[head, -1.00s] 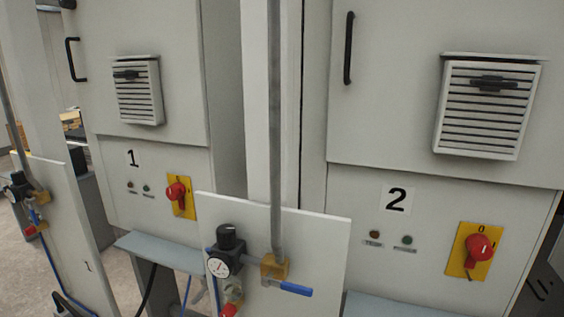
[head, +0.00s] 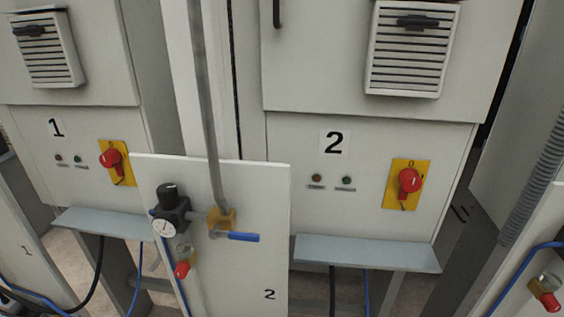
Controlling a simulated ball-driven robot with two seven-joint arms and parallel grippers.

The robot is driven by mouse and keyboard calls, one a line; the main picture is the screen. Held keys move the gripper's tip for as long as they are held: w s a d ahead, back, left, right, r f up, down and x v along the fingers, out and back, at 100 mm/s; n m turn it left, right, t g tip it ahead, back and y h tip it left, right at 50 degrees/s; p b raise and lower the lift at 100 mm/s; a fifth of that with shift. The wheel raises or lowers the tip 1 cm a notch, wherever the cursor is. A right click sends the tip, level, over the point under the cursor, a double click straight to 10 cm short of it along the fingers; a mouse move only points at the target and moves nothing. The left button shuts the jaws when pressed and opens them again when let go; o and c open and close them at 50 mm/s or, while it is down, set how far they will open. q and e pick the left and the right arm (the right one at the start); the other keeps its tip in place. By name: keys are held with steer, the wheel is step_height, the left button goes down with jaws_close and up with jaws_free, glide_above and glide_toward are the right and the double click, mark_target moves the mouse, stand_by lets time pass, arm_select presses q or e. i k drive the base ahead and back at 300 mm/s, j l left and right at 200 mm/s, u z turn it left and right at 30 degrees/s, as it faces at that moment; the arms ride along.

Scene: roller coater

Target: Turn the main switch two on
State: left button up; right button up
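The main switch two is a red rotary knob (head: 409,181) on a yellow plate (head: 396,200), right of centre on the cabinet front marked 2 (head: 334,142). A "0" shows at the top of the plate. The exact angle of the knob is too small to tell. A red lamp (head: 317,178) and a green lamp (head: 347,181) sit to its left, and neither looks clearly lit. Neither of my grippers is in view.
A white panel (head: 270,220) with a gauge, a pipe and a blue-handled valve (head: 243,237) stands in front, left of the switch. A grey shelf (head: 366,252) juts out below it. Cabinet 1 has a similar red switch (head: 110,158). Another panel (head: 530,262) stands at right.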

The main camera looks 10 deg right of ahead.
mark_target(409, 179)
steer(key=z, duration=1.25)
